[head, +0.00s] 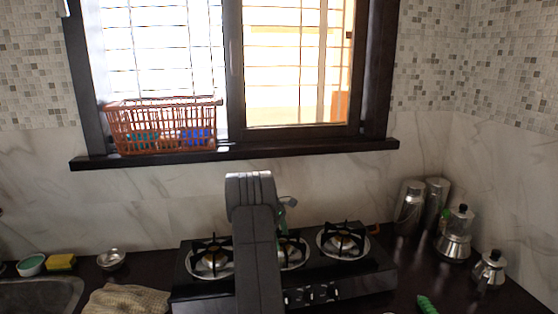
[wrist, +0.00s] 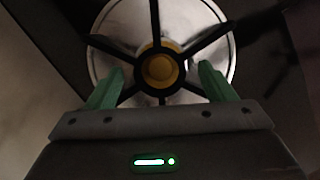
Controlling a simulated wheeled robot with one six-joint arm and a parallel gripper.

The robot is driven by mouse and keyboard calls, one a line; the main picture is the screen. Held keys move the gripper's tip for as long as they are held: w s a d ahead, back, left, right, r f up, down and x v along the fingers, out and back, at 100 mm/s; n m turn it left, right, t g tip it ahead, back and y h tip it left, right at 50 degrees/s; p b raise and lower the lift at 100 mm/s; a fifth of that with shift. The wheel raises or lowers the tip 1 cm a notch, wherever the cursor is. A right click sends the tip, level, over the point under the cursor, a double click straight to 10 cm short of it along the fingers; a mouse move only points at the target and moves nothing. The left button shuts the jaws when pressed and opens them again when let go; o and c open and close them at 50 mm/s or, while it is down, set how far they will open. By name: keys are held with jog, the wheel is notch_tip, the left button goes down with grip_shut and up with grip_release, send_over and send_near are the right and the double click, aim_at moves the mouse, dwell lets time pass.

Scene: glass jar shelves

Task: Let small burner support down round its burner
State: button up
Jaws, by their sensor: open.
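In the wrist view, a black burner support (wrist: 124,48) with several arms spreads over a round silver pan (wrist: 115,22). Its central ring surrounds a yellow-brown burner (wrist: 160,68). My gripper (wrist: 160,70) is open, its two green fingers on either side of the support's centre, with nothing held between them. I cannot tell whether the fingers touch the support. In the head view, my arm hides most of my gripper; some green shows (head: 288,202) above the middle burner (head: 293,252), which my arm partly covers.
The black stove (head: 375,277) also has a left burner (head: 211,258) and a right burner (head: 343,241), each with a support. Metal canisters (head: 410,205) and moka pots (head: 456,235) stand to the right. A cloth (head: 125,300) and a small bowl (head: 111,259) lie left.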

jog(key=shift+p+v, duration=1.1)
jog(key=shift+v, duration=0.25)
jog(key=shift+p+v, duration=0.35)
jog(key=shift+v, duration=2.3)
jog(key=v, duration=1.3)
jog(key=shift+a+r, duration=0.2)
jog(key=shift+r, duration=0.15)
jog(key=shift+w+f, duration=0.1)
jog(key=shift+f, duration=0.05)
jog(key=x, duration=1.3)
jog(key=shift+d+f, duration=0.2)
jog(key=shift+f, duration=0.05)
jog(key=shift+r, duration=0.1)
